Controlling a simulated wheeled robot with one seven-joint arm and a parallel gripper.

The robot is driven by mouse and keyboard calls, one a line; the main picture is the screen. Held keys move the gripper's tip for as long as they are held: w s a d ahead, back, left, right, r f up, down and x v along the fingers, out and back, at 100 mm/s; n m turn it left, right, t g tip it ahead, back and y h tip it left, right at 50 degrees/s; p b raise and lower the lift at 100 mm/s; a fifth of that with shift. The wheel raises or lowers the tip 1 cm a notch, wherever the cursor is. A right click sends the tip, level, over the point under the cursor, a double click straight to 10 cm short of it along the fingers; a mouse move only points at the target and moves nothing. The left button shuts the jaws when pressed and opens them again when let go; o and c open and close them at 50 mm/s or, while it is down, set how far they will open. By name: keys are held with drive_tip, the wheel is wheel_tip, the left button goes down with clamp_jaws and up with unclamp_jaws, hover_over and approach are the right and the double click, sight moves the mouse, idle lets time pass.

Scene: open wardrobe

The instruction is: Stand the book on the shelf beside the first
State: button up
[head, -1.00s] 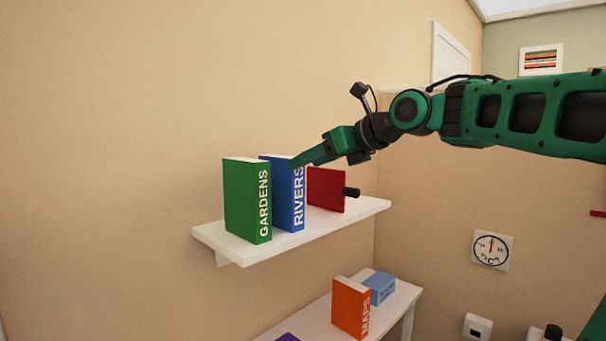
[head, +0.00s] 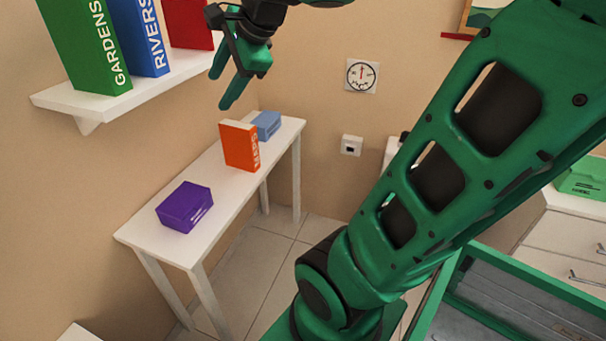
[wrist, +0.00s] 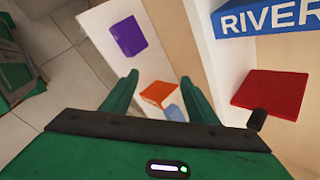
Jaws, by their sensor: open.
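A green GARDENS book (head: 82,45) and a blue RIVERS book (head: 140,38) stand side by side on the white wall shelf (head: 150,88). The blue book also shows in the wrist view (wrist: 262,22). A red upright piece (head: 190,26) stands on the shelf to the right of the blue book; a black knob shows near it in the wrist view. My gripper (head: 221,89) is open and empty, in front of the shelf's right end and above the table. Its fingers (wrist: 160,78) point down toward the table in the wrist view, with nothing between them.
A white table (head: 222,188) stands below the shelf. It holds an upright orange MAPS book (head: 238,147), a light blue block (head: 266,125) and a purple box-like item (head: 185,207). A green-edged open bin or drawer (head: 450,285) is at lower right.

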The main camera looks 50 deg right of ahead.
drive_tip(key=s+f+n+g, duration=0.4)
drive_tip(key=s+f+n, duration=0.3)
drive_tip(key=s, duration=0.4)
drive_tip(key=s+f+n+g, duration=0.4)
drive_tip(key=s+f+n, duration=0.4)
drive_tip(key=s+f, duration=0.2)
drive_tip(key=shift+s+d+f+h, duration=0.3)
drive_tip(key=shift+s+h, duration=0.1)
drive_tip(key=shift+s, duration=0.5)
